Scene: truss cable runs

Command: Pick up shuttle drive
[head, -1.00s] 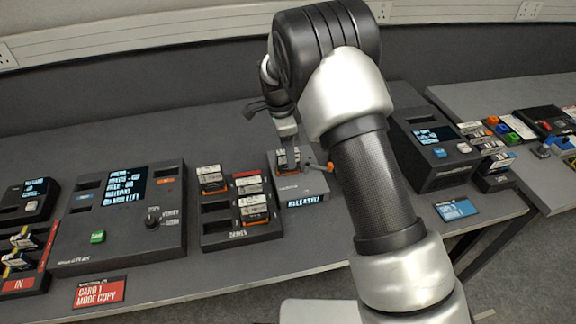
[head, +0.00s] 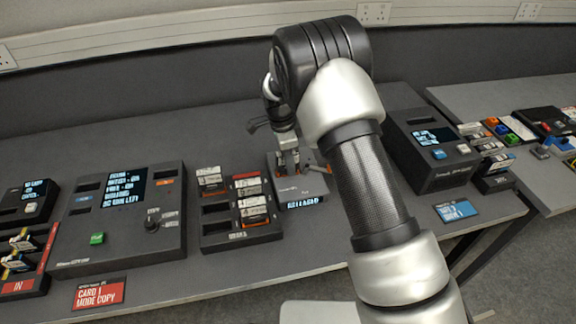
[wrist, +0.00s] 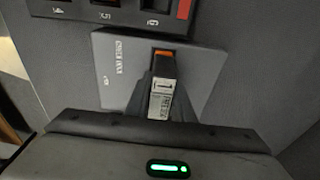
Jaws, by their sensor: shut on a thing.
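The shuttle drive, a slim drive with a pale label reading 1 and an orange end, shows in the wrist view (wrist: 161,97). It stands at the grey dock (wrist: 112,75), which also shows in the head view (head: 311,187) with a lit sign that seems to read RELEASED. My gripper (head: 288,160) reaches down over the dock, shut on the drive. In the wrist view its dark fingers are on either side of the drive. The fingers mostly hide the drive in the head view, and I cannot tell whether it still touches the dock.
A drive rack (head: 240,238) with several drives stands just left of the dock. A large panel with a screen (head: 125,188) is further left. A dark machine (head: 432,150) stands to the right. A blue card (head: 456,211) lies near the front edge.

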